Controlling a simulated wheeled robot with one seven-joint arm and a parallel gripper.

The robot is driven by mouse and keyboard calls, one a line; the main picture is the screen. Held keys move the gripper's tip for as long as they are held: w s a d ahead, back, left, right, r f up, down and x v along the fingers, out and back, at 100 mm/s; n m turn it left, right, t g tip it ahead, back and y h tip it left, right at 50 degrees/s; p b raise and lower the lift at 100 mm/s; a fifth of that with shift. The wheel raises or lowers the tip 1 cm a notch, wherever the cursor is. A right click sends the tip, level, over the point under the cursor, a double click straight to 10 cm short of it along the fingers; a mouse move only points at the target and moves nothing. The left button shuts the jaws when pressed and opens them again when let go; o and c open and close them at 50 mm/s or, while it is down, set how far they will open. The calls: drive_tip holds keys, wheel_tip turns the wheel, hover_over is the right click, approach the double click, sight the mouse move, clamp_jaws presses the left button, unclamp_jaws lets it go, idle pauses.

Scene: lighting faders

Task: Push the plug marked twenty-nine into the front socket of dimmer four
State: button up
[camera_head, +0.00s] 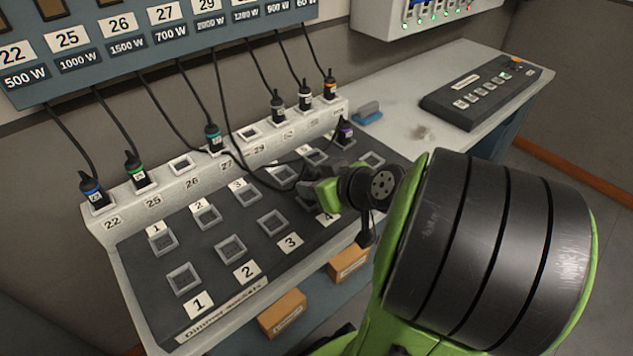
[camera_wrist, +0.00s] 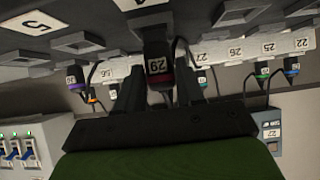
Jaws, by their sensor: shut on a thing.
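In the wrist view the plug marked twenty-nine (camera_wrist: 157,65), dark with a white label and a red band, is held between the fingers of my gripper (camera_wrist: 160,95). In the head view my gripper (camera_head: 318,186) is low over the right part of the sloped socket bench, at dimmer four. The white label 4 (camera_head: 328,218) shows just in front of it. The front socket of dimmer four is hidden behind my gripper in the head view. The plug's tip is hidden, so I cannot tell whether it is in the socket or above it.
The front socket of dimmer three (camera_head: 272,222) is empty, left of my gripper. Cables hang from the panel (camera_head: 180,45) to other plugs, such as the blue one (camera_head: 92,190) and the purple one (camera_head: 345,132). A black fader console (camera_head: 482,93) lies on the worktop at right.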

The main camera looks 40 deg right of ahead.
drive_tip(key=shift+f, duration=0.75)
idle(0.9)
drive_tip(key=o, duration=1.2)
drive_tip(key=shift+o, duration=0.2)
drive_tip(key=p+v, duration=0.2)
drive_tip(key=v, duration=1.3)
drive_tip(key=shift+s+r+p, duration=0.3)
drive_tip(key=shift+r+p, duration=0.05)
